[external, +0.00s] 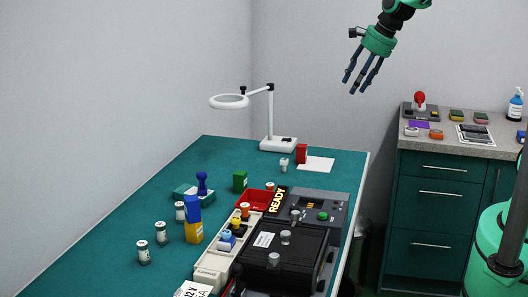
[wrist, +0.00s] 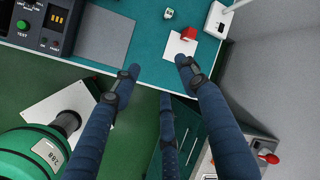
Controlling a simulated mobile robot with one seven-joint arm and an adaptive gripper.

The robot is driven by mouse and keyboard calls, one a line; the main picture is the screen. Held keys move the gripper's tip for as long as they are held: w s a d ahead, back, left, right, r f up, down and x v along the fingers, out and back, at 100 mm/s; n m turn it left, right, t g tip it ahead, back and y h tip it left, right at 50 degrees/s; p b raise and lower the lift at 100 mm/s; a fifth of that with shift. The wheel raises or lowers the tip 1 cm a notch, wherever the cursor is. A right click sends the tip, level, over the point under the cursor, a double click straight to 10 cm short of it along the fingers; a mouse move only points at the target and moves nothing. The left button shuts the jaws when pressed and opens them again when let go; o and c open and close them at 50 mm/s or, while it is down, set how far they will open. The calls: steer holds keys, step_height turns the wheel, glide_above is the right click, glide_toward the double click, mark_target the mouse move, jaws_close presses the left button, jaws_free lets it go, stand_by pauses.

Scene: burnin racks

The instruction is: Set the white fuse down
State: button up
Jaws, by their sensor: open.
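My gripper (external: 356,84) is open, raised high beyond the table's right edge, with its fingers pointing down. In the wrist view its three dark blue fingers (wrist: 159,74) are spread and nothing shows between them. A small white cylinder (external: 283,164), which looks like the white fuse, stands on the green table mat beside a white sheet (external: 317,165). It also shows in the wrist view (wrist: 168,13), apart from the fingers. A red block (external: 302,153) stands at the sheet's edge. Several larger white cylinders, one of them at the front (external: 143,252), stand at the left of the table.
A magnifier lamp (external: 279,144) stands at the table's back. A cabinet (external: 436,218) stands at the right, beyond a gap. The mat's back left is clear.

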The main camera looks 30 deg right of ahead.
steer(key=s+d+r+n+h, duration=0.1)
steer(key=s+d+n, duration=0.3)
steer(key=s, duration=0.6)
steer(key=s+d+r+n, duration=0.3)
steer(key=s+d+n, duration=0.2)
steer(key=s, duration=0.6)
steer(key=s+d+r+n+t+h, duration=0.1)
steer(key=s+d+r+n, duration=0.2)
steer(key=s, duration=0.8)
steer(key=shift+s+d+n+h, duration=0.3)
steer(key=shift+d+n, duration=0.4)
steer(key=shift+n, duration=0.4)
